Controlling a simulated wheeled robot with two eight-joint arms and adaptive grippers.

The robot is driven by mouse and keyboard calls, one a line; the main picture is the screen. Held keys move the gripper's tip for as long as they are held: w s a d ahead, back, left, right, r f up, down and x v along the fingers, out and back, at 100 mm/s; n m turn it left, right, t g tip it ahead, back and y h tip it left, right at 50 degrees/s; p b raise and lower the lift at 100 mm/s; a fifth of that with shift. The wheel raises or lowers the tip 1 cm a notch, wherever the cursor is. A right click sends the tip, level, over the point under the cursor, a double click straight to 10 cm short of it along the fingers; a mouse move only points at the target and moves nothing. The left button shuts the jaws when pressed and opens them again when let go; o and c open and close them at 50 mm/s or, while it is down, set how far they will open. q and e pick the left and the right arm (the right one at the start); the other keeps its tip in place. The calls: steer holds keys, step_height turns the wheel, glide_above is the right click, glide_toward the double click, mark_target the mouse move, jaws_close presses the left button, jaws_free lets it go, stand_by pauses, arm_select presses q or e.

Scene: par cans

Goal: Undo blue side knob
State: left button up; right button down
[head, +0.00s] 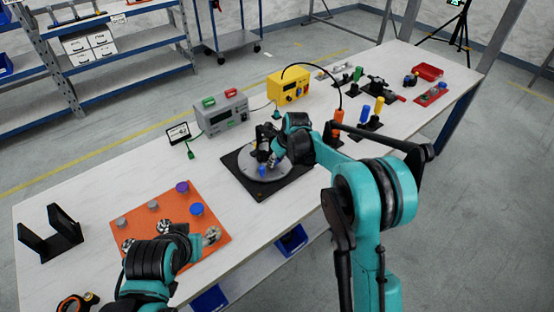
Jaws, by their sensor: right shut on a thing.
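My right gripper (272,160) reaches down over a round grey plate (246,175) on a black square base (262,190). A small dark fixture (262,136) stands on the plate beside the gripper. A small blue knob (262,170) shows low at the gripper's fingertips. The right gripper is shut on what looks like this blue knob; the grip itself is small and partly hidden.
The orange board carries a purple knob (181,187), a blue knob (197,209) and several grey ones. A grey power box (222,114) and a yellow box (288,88) stand behind the plate. A black bracket (50,236) stands at left. Bare table lies between board and plate.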

steer(key=shift+s+a+n+t+h, duration=0.2)
steer(key=shift+a+n+t+h, duration=0.1)
steer(key=shift+t+h, duration=0.5)
steer(key=shift+f+t+h, duration=0.1)
steer(key=shift+t+h, duration=0.4)
steer(key=shift+h, duration=0.6)
steer(key=c, duration=1.2)
jaws_free()
